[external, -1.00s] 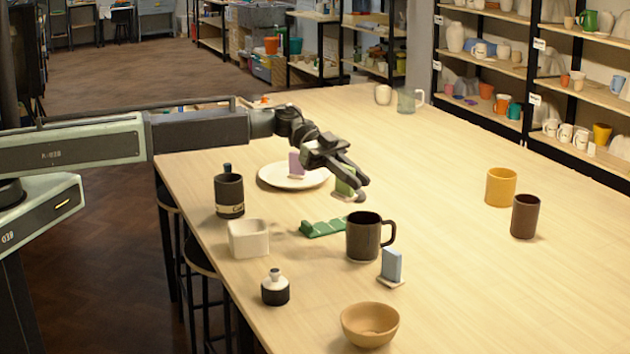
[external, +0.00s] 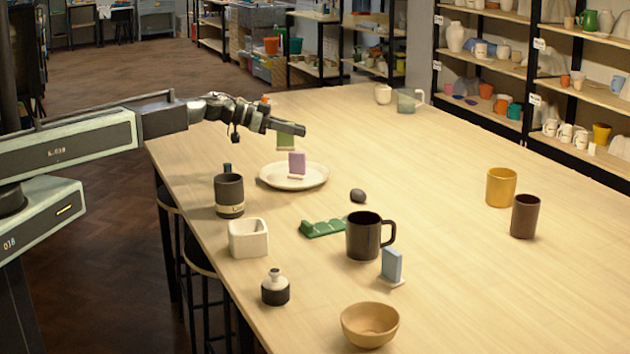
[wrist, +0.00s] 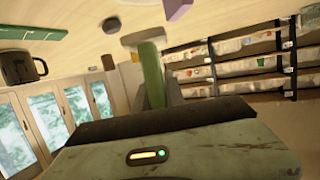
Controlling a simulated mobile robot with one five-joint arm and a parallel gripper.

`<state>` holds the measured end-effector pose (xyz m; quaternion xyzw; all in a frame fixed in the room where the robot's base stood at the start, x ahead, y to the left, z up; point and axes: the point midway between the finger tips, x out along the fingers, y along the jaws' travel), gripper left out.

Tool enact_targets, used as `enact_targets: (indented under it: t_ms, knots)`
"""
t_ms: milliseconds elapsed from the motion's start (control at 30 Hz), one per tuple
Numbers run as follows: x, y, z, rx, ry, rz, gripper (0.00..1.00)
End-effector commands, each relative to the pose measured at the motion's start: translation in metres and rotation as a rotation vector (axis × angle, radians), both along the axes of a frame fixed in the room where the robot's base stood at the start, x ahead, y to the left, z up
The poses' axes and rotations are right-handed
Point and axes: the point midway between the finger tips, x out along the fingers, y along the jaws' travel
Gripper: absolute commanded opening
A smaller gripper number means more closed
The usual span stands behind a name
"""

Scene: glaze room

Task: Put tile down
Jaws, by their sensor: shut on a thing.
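A green tile (external: 286,142) with a pale foot is in my gripper (external: 298,130), which is shut on it above the table, behind the white plate (external: 268,182). In the wrist view the tile (wrist: 152,72) stands out from between the fingers, with a pale piece at its far end. A purple tile (external: 297,162) stands on a pale foot on the plate, and its edge shows in the wrist view (wrist: 178,8). A blue tile (external: 391,264) stands on a pale foot near the black mug (external: 364,237). Whether the held tile touches anything is hard to tell.
A green slotted holder (external: 322,229), a dark pebble (external: 358,195), a white square pot (external: 248,239), a dark bottle (external: 229,196), a small bottle (external: 275,288) and a tan bowl (external: 370,324) are on the table. Yellow (external: 501,187) and brown (external: 525,216) cups stand right. The centre right is clear.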

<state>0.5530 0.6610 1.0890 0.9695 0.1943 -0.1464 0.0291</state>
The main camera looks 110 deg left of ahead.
Motion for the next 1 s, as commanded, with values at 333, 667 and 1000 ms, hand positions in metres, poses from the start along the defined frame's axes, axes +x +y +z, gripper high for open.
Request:
enact_targets:
  t_ms: [333, 667, 1000]
  knots:
    - [0.001, -0.001, -0.065, -0.001, 0.000, -0.002, 0.00]
    - [0.001, -0.001, -0.093, 0.000, 0.000, -0.003, 0.00]
    - [0.001, -0.001, -0.099, 0.000, 0.000, -0.003, 0.00]
